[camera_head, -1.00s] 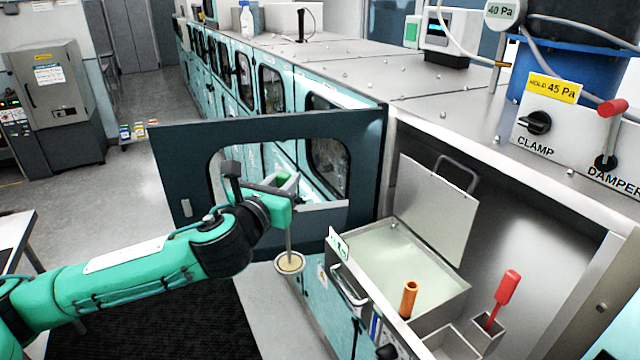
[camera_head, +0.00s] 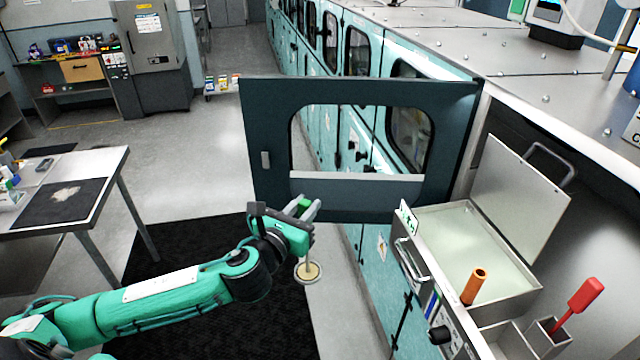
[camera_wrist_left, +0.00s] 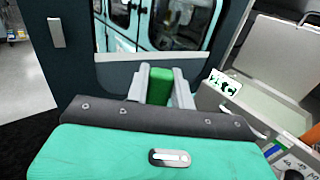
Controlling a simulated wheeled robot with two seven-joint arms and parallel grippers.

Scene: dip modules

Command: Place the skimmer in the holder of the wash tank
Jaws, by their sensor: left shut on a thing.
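The skimmer has a green handle, a thin stem and a round pale disc (camera_head: 308,272) that hangs below my left gripper (camera_head: 310,208). My left gripper is shut on the green handle (camera_wrist_left: 158,87), which shows between the fingers in the left wrist view. It is in front of the open dark door, left of and apart from the wash tank (camera_head: 520,277). The tank holds pale liquid and its lid (camera_head: 518,195) is raised. An orange tube (camera_head: 474,287) stands at the tank's front edge; I cannot tell whether it is the holder. My right gripper is not in view.
The open door (camera_head: 265,130) with a window stands behind my gripper. A red-handled tool (camera_head: 580,300) stands in a small metal box right of the tank. The floor between is clear.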

